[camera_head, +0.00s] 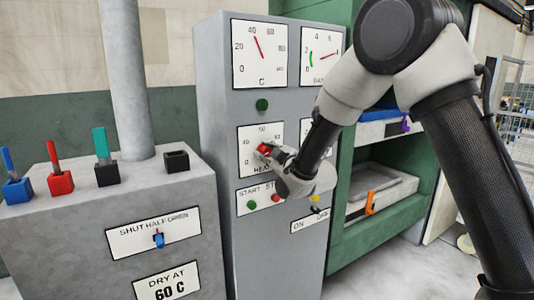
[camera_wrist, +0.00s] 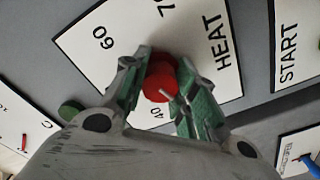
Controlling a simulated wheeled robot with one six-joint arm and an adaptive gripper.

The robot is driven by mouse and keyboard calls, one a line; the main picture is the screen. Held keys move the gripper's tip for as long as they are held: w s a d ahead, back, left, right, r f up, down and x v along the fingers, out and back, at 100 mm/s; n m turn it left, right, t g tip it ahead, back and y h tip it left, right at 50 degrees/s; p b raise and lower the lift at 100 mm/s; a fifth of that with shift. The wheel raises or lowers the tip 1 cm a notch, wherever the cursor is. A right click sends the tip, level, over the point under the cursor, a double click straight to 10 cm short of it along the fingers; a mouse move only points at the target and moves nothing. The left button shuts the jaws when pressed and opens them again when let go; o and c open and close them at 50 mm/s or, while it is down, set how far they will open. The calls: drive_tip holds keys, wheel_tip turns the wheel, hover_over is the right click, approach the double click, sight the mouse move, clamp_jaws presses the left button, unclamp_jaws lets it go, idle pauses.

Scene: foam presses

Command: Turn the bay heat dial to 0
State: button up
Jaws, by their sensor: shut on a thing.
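The bay heat dial is a red round knob (camera_head: 264,148) on a white plate marked HEAT (camera_head: 247,137) on the grey cabinet front. In the wrist view, the red knob (camera_wrist: 160,80) sits between the green-padded fingers of my gripper (camera_wrist: 164,84). The gripper is shut on the knob, one finger on each side. In the head view, my gripper (camera_head: 273,153) reaches it from the right. A short pale mark shows by the knob in the wrist view, but which number it points at cannot be told. The fingers hide part of the scale.
Small START and STOP buttons (camera_head: 251,205) sit just below the heat plate. Dial gauges (camera_head: 259,54) are above it. A grey console (camera_head: 60,230) with coloured levers stands at left. A green press (camera_head: 400,215) stands at right, behind my arm.

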drive_tip(key=shift+d+f+n, duration=0.15)
drive_tip(key=shift+f+n, duration=0.25)
drive_tip(key=shift+n, duration=0.6)
drive_tip(key=o, duration=1)
drive_tip(key=shift+o, duration=0.4)
drive_tip(key=shift+s+d+f, duration=0.1)
drive_tip(key=shift+s+d, duration=0.05)
drive_tip(key=shift+s, duration=0.05)
drive_tip(key=v, duration=1.1)
drive_tip(key=shift+s+r, duration=0.2)
drive_tip(key=shift+r, duration=0.25)
